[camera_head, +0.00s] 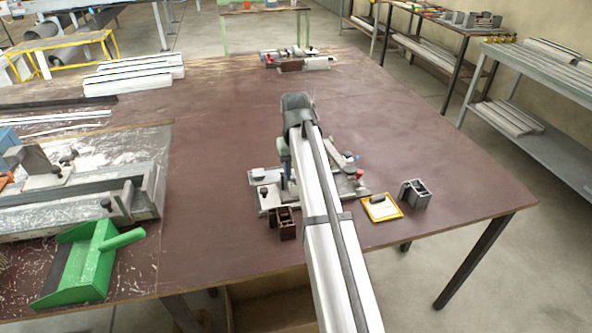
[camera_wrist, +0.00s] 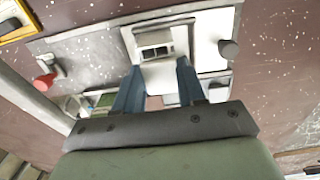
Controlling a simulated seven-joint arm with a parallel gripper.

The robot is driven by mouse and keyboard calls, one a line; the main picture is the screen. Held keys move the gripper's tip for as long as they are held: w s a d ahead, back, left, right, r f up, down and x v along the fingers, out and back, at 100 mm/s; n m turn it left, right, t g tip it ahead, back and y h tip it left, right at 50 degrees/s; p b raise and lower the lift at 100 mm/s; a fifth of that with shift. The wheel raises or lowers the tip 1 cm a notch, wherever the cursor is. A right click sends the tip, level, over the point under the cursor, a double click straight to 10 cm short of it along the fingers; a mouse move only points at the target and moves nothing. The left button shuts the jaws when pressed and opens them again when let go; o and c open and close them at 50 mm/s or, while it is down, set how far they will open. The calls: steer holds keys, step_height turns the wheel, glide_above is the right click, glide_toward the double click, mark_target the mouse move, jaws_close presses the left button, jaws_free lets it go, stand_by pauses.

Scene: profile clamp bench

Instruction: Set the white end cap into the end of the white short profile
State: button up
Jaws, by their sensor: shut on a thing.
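In the wrist view the white short profile (camera_wrist: 153,38) sits in the grey clamp fixture (camera_wrist: 85,45), its end with dark hollow chambers facing me. My gripper (camera_wrist: 159,74) has its two blue fingers just in front of that end, shut on a white piece, the white end cap (camera_wrist: 160,77), between the fingertips. Cap and profile are both white, so I cannot tell whether they touch. In the head view my arm hides the profile, the cap and most of the fixture (camera_head: 265,203).
A brown profile piece (camera_head: 288,224) stands in front of the fixture. A yellow-rimmed tray (camera_head: 381,207) and a grey profile piece (camera_head: 415,193) stand to its right. A green dustpan (camera_head: 82,264) lies at left.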

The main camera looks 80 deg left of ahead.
steer(key=o, duration=1.6)
steer(key=shift+c, duration=0.2)
steer(key=shift+r, duration=0.15)
steer(key=shift+r, duration=2.9)
